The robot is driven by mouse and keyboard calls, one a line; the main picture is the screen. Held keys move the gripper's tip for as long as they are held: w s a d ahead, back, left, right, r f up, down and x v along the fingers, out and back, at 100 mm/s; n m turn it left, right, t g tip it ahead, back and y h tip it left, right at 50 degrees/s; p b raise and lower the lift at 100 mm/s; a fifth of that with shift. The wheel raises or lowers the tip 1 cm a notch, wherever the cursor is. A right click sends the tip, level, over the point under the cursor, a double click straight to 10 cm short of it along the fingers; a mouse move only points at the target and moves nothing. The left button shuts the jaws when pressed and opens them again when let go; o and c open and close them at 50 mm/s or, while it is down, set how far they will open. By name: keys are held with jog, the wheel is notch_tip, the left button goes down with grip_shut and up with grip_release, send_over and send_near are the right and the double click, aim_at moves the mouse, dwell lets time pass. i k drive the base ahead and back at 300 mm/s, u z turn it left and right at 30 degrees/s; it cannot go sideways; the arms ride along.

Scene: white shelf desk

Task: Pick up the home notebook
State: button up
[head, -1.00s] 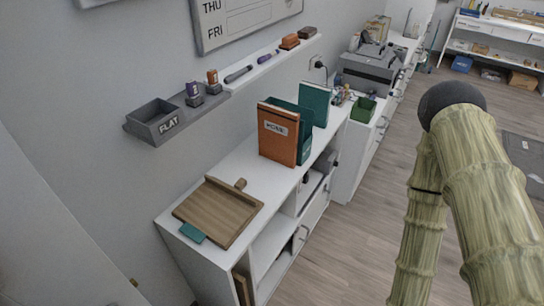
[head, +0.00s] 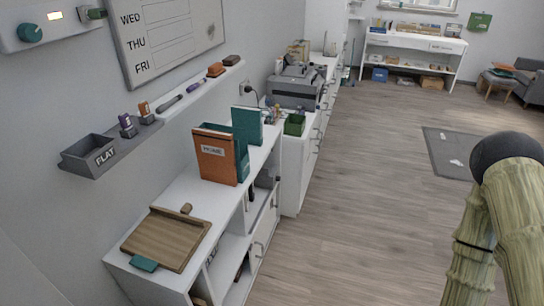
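The home notebook (head: 216,163) is orange-brown with a pale label reading HOME. It stands upright on the white shelf desk (head: 178,203), against a teal holder or folder (head: 242,161) that it partly hides. My arm shows at the lower right, well apart from the notebook, with clear floor between them. My gripper cannot be made out in this view.
A wooden board with a teal tab (head: 165,240) lies on the near desk top. A grey FLAT tray (head: 90,157) is on the wall. The floor right of the desk is open.

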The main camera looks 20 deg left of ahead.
aim_at(215, 150)
jog(key=z, duration=0.8)
jog(key=i, duration=1.4)
jog(key=u, duration=1.55)
